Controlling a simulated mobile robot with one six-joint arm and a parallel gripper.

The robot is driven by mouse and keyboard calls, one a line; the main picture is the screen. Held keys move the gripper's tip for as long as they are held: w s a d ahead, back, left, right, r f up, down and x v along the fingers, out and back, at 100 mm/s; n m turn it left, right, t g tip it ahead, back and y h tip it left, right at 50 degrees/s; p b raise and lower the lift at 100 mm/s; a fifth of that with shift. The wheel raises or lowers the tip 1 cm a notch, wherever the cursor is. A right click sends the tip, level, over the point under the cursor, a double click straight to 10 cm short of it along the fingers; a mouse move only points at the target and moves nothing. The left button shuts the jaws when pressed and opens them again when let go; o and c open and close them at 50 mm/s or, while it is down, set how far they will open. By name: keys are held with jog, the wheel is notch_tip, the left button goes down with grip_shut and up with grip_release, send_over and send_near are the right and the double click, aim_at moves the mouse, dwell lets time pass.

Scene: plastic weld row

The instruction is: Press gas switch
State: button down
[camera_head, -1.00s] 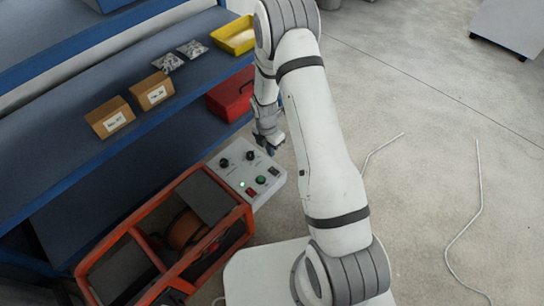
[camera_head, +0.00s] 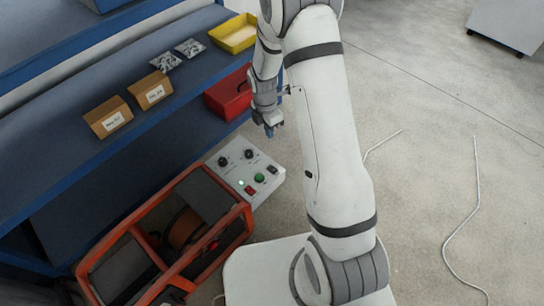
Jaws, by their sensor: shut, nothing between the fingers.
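A light grey control panel (camera_head: 231,172) sits at the upper right end of an orange-framed machine (camera_head: 170,240). It carries two black knobs (camera_head: 223,161), a lit green lamp (camera_head: 241,183), a green button (camera_head: 259,178), a red switch (camera_head: 250,190) and a small dark switch at the right edge (camera_head: 272,170). The lettering is too small to read, so I cannot tell which one is the gas switch. My gripper (camera_head: 269,131) is shut and empty, pointing down. In the picture it is above the panel's upper right corner, apart from it.
A blue shelf unit (camera_head: 150,122) stands at the left, with cardboard boxes (camera_head: 108,117), small bags (camera_head: 190,47), a yellow bin (camera_head: 233,34) and a red box (camera_head: 230,97).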

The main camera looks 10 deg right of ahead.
jog(key=s+d+r+m, duration=0.1)
jog(key=s+r+m, duration=0.25)
jog(key=r, duration=0.25)
jog(key=s+r+m+t, duration=0.1)
jog(key=s+r+m, duration=0.25)
jog(key=r, duration=0.25)
jog(key=s+d+r+m, duration=0.1)
jog(key=s+r+m, duration=0.1)
jog(key=r+m, duration=0.3)
jog(key=s+r+m, duration=0.4)
jog(key=s+m, duration=0.1)
jog(key=s, duration=0.2)
jog(key=s+d+r+m+t, duration=0.1)
jog(key=s+r+m, duration=0.3)
jog(key=s, duration=0.3)
jog(key=shift+r+m+t+y, duration=0.2)
jog(key=shift+m+t+y, duration=0.15)
jog(key=shift+m, duration=0.35)
jog(key=shift+d, duration=0.1)
